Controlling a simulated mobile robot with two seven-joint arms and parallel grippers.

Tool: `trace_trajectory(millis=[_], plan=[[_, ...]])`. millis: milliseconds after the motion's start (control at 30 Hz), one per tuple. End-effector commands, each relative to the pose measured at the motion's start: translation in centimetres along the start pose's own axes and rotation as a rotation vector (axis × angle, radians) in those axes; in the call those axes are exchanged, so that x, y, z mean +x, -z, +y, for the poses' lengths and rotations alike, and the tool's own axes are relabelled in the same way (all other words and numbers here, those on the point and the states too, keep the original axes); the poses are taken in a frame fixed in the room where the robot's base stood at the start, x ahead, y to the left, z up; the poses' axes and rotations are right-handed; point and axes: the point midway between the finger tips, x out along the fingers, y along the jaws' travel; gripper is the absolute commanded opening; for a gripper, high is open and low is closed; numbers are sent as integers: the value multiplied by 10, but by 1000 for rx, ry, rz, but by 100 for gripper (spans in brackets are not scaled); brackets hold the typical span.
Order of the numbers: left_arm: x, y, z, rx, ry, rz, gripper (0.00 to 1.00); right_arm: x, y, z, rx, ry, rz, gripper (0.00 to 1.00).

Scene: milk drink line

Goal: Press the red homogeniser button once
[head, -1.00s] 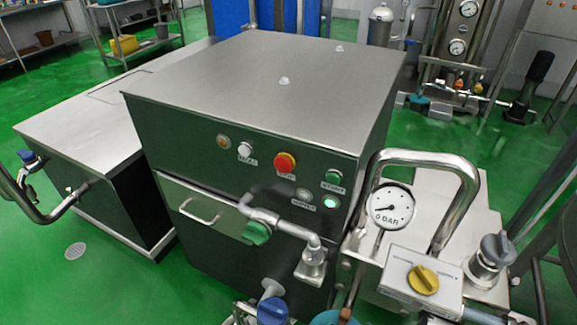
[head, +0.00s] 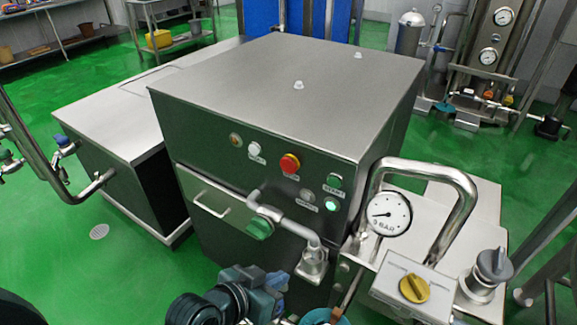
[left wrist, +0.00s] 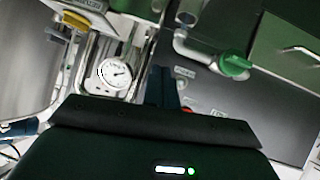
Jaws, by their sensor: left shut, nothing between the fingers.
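My right gripper is not in view.
A white button (head: 254,148) and a green button (head: 334,181) flank the red one. Below are a pipe with a green valve handle (head: 260,227) and a drawer handle (head: 211,203). A pressure gauge (head: 389,213), bent steel pipe (head: 460,185) and yellow knob (head: 414,288) stand at right.

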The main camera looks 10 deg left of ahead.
Motion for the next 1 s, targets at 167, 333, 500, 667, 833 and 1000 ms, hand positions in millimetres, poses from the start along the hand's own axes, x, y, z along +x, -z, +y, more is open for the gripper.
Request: trace_trajectory(millis=[167,333,500,667,833,1000], plan=[[27,52,9,-23,-42,284,0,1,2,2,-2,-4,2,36],[39,95,0,-87,0,559,0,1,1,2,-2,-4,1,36],[42,123,-25,-175,126,790,0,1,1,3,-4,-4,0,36],[41,131,-58,-268,308,948,0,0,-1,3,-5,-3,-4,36],[36,125,-89,-343,504,1037,0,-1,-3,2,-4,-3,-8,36],[32,116,-105,-379,627,1068,0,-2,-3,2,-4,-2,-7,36]])
